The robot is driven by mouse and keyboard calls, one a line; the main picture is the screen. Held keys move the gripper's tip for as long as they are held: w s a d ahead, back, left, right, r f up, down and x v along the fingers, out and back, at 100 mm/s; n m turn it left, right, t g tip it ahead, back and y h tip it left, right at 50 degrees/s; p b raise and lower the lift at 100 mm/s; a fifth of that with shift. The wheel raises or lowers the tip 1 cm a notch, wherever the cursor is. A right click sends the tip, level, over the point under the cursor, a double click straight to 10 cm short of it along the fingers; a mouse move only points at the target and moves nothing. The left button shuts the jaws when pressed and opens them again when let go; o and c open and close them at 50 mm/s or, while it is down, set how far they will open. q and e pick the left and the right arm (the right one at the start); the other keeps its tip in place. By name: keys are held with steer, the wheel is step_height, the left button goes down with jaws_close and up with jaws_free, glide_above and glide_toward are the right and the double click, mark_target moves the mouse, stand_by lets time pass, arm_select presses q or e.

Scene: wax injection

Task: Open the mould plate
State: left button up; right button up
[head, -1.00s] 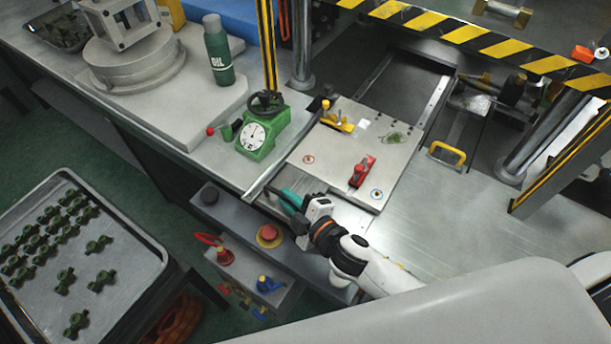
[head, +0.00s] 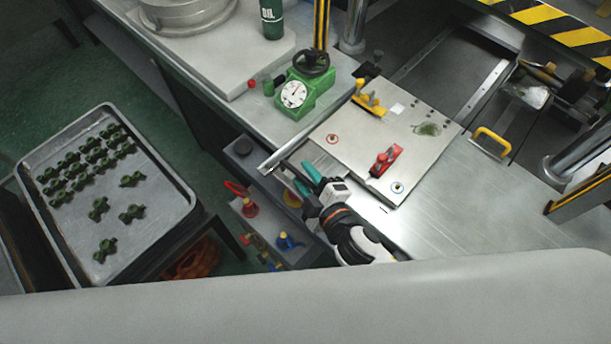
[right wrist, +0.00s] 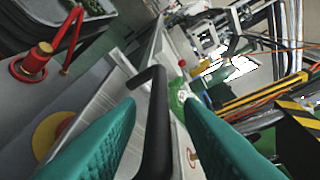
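The mould plate (head: 366,150) is a flat light-metal plate on the bench in the head view. It looks closed and lies flat. A yellow clamp (head: 370,104) sits near its far left corner and a red clamp (head: 385,161) near its near right side. My right gripper (head: 303,180), with teal fingers, is at the plate's near left edge. In the right wrist view a black bar handle (right wrist: 153,120) stands between the two spread fingers, with a gap showing on the right side. Whether the left finger touches it is unclear. My left gripper is not in view.
A green dial gauge (head: 296,94) stands left of the plate. Below the gripper are a red valve handle (head: 249,207) and a blue one (head: 287,241). A tray (head: 152,232) of green parts is at left. Bare bench lies right of the plate.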

steer(key=b+v, duration=0.3)
steer(key=v, duration=0.9)
stand_by(0.5)
